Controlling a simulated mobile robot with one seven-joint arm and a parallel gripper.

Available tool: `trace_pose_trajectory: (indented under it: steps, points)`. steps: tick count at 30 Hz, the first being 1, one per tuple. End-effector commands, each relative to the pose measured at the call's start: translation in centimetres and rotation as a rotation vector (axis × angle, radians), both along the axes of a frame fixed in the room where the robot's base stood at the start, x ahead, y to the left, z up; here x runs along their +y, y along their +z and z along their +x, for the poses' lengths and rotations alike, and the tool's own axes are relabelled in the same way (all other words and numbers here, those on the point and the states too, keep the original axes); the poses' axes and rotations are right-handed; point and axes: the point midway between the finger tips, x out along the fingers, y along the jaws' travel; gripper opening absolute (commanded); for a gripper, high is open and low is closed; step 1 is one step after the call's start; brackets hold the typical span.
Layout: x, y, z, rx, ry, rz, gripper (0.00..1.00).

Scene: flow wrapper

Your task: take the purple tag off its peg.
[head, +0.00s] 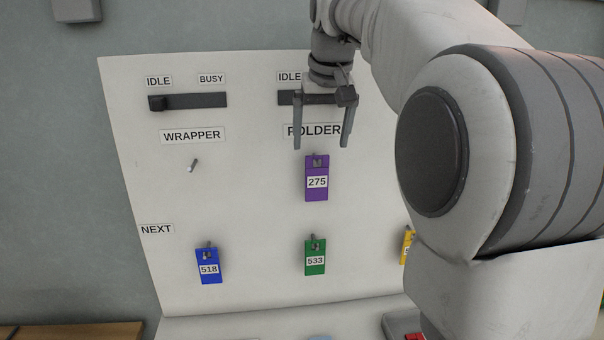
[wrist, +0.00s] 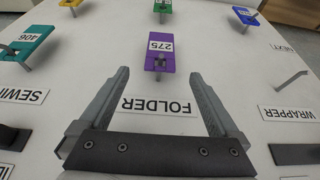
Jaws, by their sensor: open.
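The purple tag (head: 316,190), marked 275, hangs on its peg under the FOLDER label on the white board. It also shows in the wrist view (wrist: 160,56), ahead of the fingers and roughly midway between their lines. The peg (wrist: 158,74) sticks out through the hole end of the tag. My gripper (head: 320,147) is open and empty, just above the tag in the head view, over the FOLDER label. In the wrist view both fingertips (wrist: 159,74) are spread wide on either side, apart from the tag.
A blue tag (head: 208,265) and a green tag (head: 315,256) hang lower on the board (head: 240,200). A yellow tag (head: 406,247) is partly behind my arm. A teal tag (wrist: 28,42) hangs beside the purple one. The WRAPPER peg (head: 193,165) is bare. A slider (head: 188,101) is at upper left.

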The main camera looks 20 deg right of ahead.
Motion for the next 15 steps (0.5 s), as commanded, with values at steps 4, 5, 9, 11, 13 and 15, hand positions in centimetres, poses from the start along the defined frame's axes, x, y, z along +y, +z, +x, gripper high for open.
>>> trace_pose_trajectory:
  steps: [4,5,9,11,13,15]
  points:
    - [-0.2,-3.1,1.1,0.003,0.001,0.0,0.97]
    - [-0.2,-3.6,1.3,0.004,0.001,0.0,0.97]
    - [-0.5,-6.1,2.4,0.004,0.001,0.001,0.97]
    - [-0.6,-7.1,2.8,0.003,0.001,0.001,0.97]
    - [-0.6,-8.2,3.2,0.002,0.0,0.001,0.97]
    - [-0.7,-9.1,3.6,0.002,0.0,0.001,0.97]
